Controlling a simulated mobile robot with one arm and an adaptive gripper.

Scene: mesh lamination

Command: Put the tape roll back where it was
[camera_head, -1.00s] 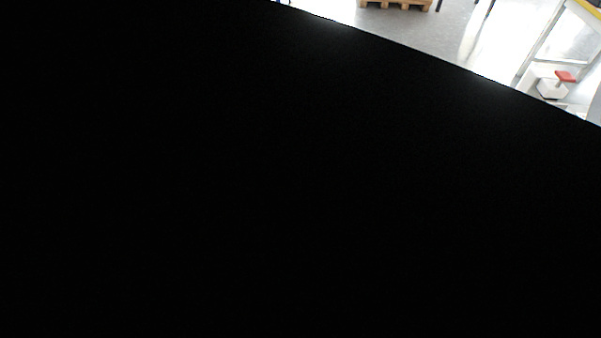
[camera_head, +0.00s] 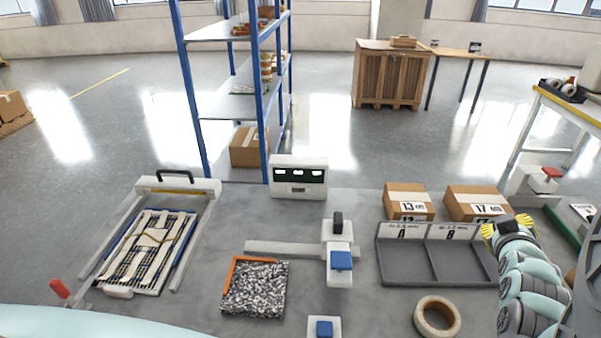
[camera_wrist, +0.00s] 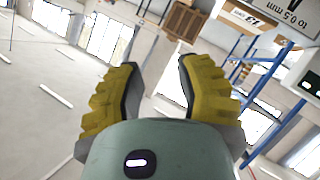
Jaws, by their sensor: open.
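The tan tape roll (camera_head: 437,316) lies flat on the grey worktable, in front of the two-bay grey bin (camera_head: 436,270) labelled A and B. My gripper (camera_head: 507,225) is at the right of the head view, beyond and to the right of the tape roll and apart from it. In the wrist view, its yellow fingers (camera_wrist: 156,68) are spread with nothing between them. The tape roll does not show in the wrist view.
Cartons marked 13 (camera_head: 407,202) and 17 (camera_head: 478,204) stand behind the bin. A speckled square (camera_head: 255,289) and a white fixture with blue pads (camera_head: 340,262) sit mid-table. A yellow-edged side table (camera_head: 567,104) holds rolls. A blue-posted shelf (camera_head: 190,95) stands behind.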

